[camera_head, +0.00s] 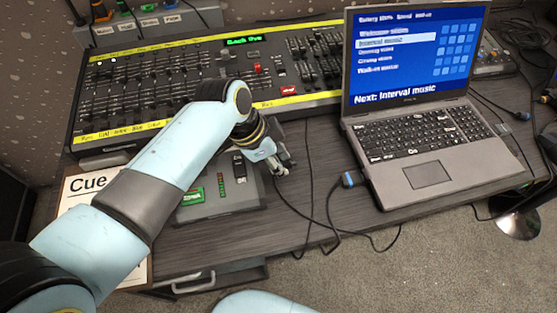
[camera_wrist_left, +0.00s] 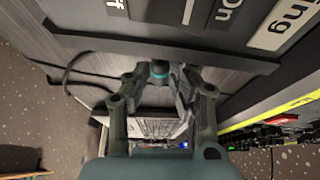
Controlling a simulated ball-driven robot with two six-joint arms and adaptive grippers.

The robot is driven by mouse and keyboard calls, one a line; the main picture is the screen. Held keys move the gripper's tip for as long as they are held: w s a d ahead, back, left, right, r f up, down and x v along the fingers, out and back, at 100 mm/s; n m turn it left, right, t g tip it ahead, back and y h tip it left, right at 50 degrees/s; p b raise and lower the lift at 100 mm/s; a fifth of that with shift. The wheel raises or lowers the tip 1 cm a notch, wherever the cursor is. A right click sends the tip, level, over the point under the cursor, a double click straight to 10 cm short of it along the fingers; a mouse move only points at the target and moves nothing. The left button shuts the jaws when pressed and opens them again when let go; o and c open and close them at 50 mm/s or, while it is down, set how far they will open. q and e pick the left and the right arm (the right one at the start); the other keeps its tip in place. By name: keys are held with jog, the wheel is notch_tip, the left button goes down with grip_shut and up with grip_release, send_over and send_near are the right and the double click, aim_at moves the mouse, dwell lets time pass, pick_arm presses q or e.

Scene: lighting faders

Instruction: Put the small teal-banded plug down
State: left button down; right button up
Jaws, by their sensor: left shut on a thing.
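The small teal-banded plug (camera_wrist_left: 160,69) is dark with a teal ring and sits between the fingertips of my left gripper in the left wrist view. My left gripper (camera_wrist_left: 160,78) is shut on it. In the head view my left gripper (camera_head: 282,165) hangs at the right edge of a small grey box (camera_head: 225,205) with a green label, in front of the fader desk. The plug cannot be made out there. Whether it touches any surface is unclear. My right gripper is out of view.
The long fader desk (camera_head: 150,85) stands behind my left gripper. An open laptop (camera_head: 430,130) stands to the right. A blue-banded cable plug (camera_head: 350,180) lies beside it. Thin black cables cross the bare table (camera_head: 300,215) near the front edge. A cue sheet (camera_head: 85,185) lies at left.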

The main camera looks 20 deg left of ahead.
pick_arm(q)
jog(key=shift+f, duration=0.25)
jog(key=c, duration=1.5)
grip_release()
jog(key=shift+f, duration=0.1)
jog(key=o, duration=0.4)
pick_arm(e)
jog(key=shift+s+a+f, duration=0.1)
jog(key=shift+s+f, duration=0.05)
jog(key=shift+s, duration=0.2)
pick_arm(q)
jog(key=shift+r, duration=0.35)
jog(key=p+v, duration=0.1)
jog(key=v, duration=1.1)
jog(key=shift+p, duration=0.3)
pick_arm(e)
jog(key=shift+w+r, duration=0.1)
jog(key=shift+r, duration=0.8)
pick_arm(q)
jog(key=shift+w, duration=0.1)
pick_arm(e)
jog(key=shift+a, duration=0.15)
